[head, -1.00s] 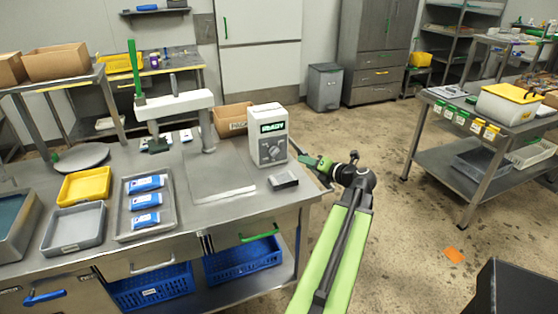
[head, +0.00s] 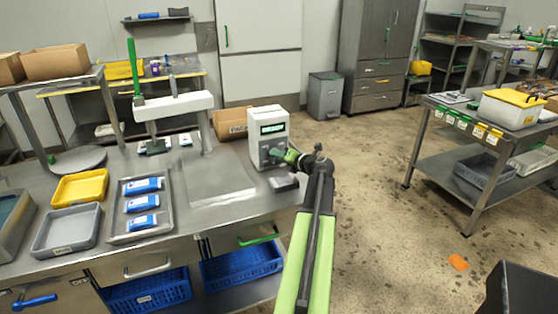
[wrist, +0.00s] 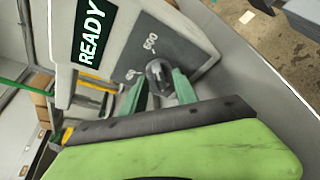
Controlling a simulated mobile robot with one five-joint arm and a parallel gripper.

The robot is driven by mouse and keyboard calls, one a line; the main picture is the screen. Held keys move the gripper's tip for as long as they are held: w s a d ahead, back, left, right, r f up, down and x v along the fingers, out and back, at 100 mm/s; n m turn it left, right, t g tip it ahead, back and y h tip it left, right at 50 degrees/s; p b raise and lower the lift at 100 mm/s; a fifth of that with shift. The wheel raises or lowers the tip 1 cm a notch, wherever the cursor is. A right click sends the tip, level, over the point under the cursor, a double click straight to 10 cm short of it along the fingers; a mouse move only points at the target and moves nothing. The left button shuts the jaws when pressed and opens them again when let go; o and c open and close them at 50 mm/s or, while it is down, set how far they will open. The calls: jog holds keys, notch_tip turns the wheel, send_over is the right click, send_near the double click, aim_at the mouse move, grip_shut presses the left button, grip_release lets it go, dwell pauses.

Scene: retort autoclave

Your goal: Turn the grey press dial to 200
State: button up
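The white press control box (head: 258,117) stands on the steel bench, with a lit display that reads READY in the wrist view (wrist: 92,33). The grey dial (wrist: 159,75) sits on the box's dark panel, with a "500" mark (wrist: 150,43) near it and a smaller mark to its left that I cannot read. My gripper (wrist: 160,88) has its two green fingers on either side of the dial, seemingly open around it with small gaps. In the head view my gripper (head: 280,156) is at the box's front and covers the dial. The dial's pointer is not clear.
A small dark block (head: 284,183) lies on the bench just below the gripper. The white press (head: 172,106) stands left of the box. A tray with blue packs (head: 140,222) and a yellow bin (head: 80,187) are further left. Open floor lies to the right.

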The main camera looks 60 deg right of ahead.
jog(key=shift+w+d, duration=0.1)
jog(key=shift+w, duration=0.1)
jog(key=shift+c, duration=0.4)
grip_shut()
